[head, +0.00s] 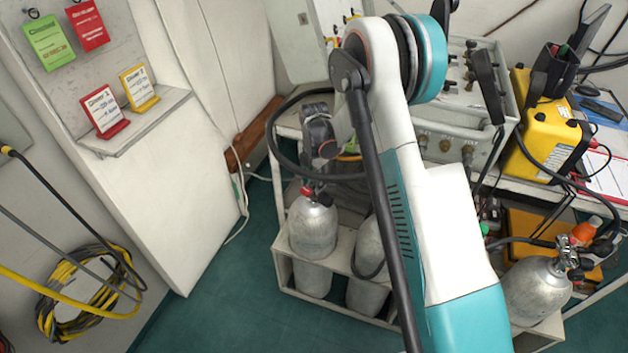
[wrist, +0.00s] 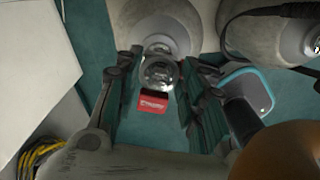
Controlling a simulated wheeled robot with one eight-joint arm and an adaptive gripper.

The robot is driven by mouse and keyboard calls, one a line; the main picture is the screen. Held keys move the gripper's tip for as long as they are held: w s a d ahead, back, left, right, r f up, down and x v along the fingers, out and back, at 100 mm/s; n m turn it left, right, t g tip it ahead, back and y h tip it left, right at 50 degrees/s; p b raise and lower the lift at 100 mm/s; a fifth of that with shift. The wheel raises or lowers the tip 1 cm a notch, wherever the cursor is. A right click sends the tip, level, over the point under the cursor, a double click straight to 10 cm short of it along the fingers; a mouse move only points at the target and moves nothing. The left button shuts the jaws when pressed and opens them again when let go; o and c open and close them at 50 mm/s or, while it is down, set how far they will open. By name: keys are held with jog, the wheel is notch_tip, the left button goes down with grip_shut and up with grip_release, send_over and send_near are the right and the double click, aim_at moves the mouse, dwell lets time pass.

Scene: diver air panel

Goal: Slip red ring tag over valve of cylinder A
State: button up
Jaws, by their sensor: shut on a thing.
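A grey cylinder (head: 313,228) stands in the left slot of the white rack; no letter on it is readable. Its metal valve (wrist: 159,72) shows between my fingers in the wrist view. The red ring tag (wrist: 153,103) is there too, its label right beside the valve on the near side; a bit of red also shows at the cylinder top in the head view (head: 306,190). My gripper (wrist: 160,64) is shut on the tag, its fingers on either side of the valve. The ring itself is hard to see, so I cannot tell whether it encircles the valve.
A second cylinder (head: 368,262) stands close by on the right in the rack (head: 340,313), partly behind my arm. A black hose (head: 279,150) loops near the gripper. Another cylinder (head: 537,290) stands at lower right.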

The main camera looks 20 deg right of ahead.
jog(key=shift+s+f+b, duration=0.1)
jog(key=shift+f+b, duration=0.4)
jog(key=shift+f, duration=0.1)
dwell(0.4)
jog(key=o, duration=1)
jog(key=shift+o, duration=0.2)
jog(key=shift+d, duration=0.1)
notch_tip(320, 180, up, 12)
